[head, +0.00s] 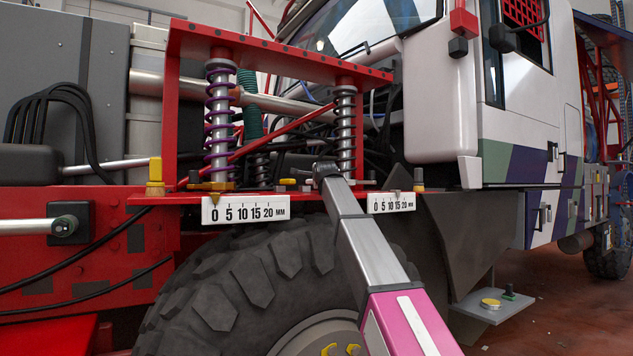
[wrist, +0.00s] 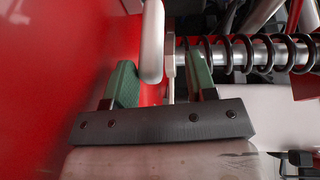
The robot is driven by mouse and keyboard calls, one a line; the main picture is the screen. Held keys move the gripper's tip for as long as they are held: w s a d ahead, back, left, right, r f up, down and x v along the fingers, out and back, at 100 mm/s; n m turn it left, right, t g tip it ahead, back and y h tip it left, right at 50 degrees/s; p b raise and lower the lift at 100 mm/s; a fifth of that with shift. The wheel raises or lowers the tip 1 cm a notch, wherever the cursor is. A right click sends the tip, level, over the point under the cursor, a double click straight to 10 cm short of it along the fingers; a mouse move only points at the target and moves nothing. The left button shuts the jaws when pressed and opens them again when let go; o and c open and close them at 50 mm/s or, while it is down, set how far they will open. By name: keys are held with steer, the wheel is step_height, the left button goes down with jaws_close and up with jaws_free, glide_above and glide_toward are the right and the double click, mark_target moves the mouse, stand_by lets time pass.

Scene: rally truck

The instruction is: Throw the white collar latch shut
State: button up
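In the wrist view a white rounded lever (wrist: 152,42), which looks like the collar latch, stands between the two green-tipped fingers of my gripper (wrist: 162,84). The fingers are apart, with a gap visible on each side of the lever. A thin pale plate (wrist: 169,68) stands just right of the lever, also between the fingers. A silver shaft with a black spring (wrist: 270,52) runs to the right from there. In the head view my gripper (head: 325,171) is at the foot of the right black-spring strut (head: 345,130); the latch is hidden or too small to tell there.
A red frame (head: 275,50) surrounds both struts; the left strut (head: 219,110) has a purple spring. White millimetre scales (head: 246,209) (head: 391,202) hang below the red ledge. A big tyre (head: 240,285) lies beneath. A red surface (wrist: 45,90) fills the wrist view's left side.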

steer(key=v, duration=0.7)
steer(key=shift+s, duration=0.2)
steer(key=shift+w+d, duration=0.1)
